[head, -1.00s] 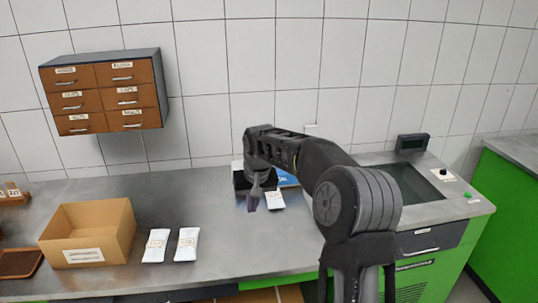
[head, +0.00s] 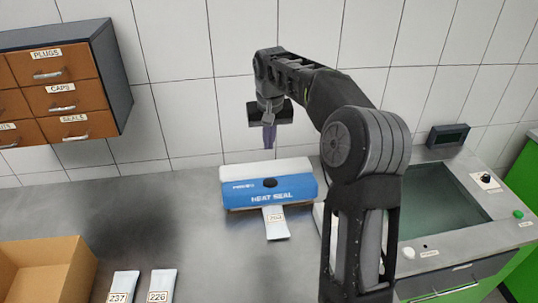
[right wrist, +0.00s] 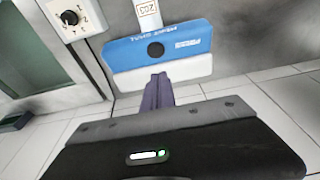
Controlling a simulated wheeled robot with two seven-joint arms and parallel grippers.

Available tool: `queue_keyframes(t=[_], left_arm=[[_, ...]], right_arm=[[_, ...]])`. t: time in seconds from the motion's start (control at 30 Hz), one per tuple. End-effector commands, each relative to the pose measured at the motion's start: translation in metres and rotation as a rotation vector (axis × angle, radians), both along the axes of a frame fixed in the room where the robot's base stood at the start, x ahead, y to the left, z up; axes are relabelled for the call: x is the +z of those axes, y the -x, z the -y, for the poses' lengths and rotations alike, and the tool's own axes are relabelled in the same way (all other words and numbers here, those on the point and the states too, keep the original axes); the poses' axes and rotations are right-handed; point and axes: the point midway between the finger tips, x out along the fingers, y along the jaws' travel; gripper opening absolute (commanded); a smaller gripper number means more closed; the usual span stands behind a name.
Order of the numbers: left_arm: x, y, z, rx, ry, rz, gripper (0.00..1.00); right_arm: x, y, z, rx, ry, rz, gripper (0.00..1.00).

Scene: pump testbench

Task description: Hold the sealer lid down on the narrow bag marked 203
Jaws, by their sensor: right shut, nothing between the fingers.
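The heat sealer, with a blue front and white back, stands on the bench by the wall. Its blue lid (head: 252,192), with a dark round knob (head: 270,183), also shows in the right wrist view (right wrist: 185,43). The narrow bag marked 203 (head: 276,225) sticks out from under the lid's front edge; its label shows in the right wrist view (right wrist: 149,10). The bag's inner end is hidden. I cannot tell whether the lid is fully down. My right gripper (head: 269,146) is shut and empty, above the sealer and apart from it. My left gripper is not in view.
Bags marked 237 (head: 122,287) and 226 (head: 161,286) lie at the front left, beside an open cardboard box (head: 62,262). A drawer cabinet (head: 112,72) hangs on the wall. A sunken basin (head: 445,205) and controls lie to the right. Bench left of the sealer is clear.

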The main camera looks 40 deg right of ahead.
Motion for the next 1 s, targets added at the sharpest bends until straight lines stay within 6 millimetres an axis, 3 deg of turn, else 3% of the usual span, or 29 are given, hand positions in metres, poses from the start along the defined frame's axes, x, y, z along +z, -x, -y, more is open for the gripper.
queue_keyframes(t=[0.57, 0.77, 1.0], left_arm=[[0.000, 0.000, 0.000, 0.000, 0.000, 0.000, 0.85], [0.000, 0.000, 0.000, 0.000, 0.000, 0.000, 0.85], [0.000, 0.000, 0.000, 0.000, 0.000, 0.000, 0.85]], right_arm=[[-0.005, -0.001, 0.000, 0.000, -0.001, -0.002, 0.00], [-0.026, -0.004, 0.002, 0.001, -0.001, -0.003, 0.00], [-0.072, -0.011, 0.006, 0.001, -0.002, -0.004, 0.00]])
